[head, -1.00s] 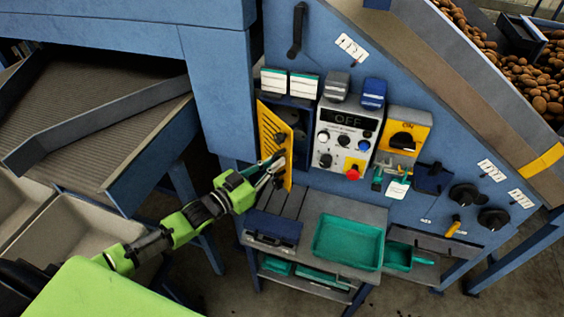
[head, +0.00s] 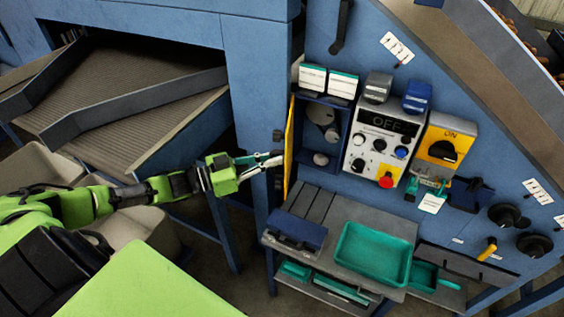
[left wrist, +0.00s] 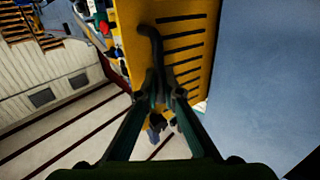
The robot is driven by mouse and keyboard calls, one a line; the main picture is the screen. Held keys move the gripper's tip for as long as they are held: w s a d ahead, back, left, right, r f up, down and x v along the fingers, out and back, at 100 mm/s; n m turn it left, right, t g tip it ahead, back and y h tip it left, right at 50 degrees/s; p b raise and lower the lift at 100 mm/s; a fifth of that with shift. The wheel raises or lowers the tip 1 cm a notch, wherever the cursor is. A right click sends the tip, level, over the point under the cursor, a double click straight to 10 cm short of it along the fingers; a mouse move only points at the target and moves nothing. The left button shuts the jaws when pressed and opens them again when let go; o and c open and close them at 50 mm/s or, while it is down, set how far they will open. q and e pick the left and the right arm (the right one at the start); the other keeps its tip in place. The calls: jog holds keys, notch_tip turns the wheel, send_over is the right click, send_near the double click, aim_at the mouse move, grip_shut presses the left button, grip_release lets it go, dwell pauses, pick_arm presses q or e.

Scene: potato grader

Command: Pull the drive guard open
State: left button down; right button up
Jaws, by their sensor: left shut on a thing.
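The yellow drive guard (head: 289,150) stands swung out from the blue machine face and shows nearly edge-on in the head view. Behind it the recess (head: 322,134) is uncovered, with grey round wheels (head: 320,113) inside. My left gripper (head: 277,160) is at the guard's outer side. In the left wrist view the slotted yellow guard (left wrist: 188,50) fills the upper middle, and its dark curved handle (left wrist: 153,45) runs down between the fingertips of my left gripper (left wrist: 164,92), which is shut on it. My right gripper is not in view.
A control panel (head: 381,144) with a red button and a yellow switch box (head: 445,146) are right of the recess. Below stands a bench (head: 330,210) with a teal tray (head: 372,254) and a dark blue case (head: 296,231). A blue post (head: 258,90) rises close left of the guard.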

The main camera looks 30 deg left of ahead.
pick_arm(q)
jog(key=shift+a+r, duration=0.1)
jog(key=shift+a, duration=0.4)
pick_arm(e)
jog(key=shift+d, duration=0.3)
pick_arm(q)
jog(key=c, duration=2.2)
grip_release()
jog(key=shift+r, duration=0.1)
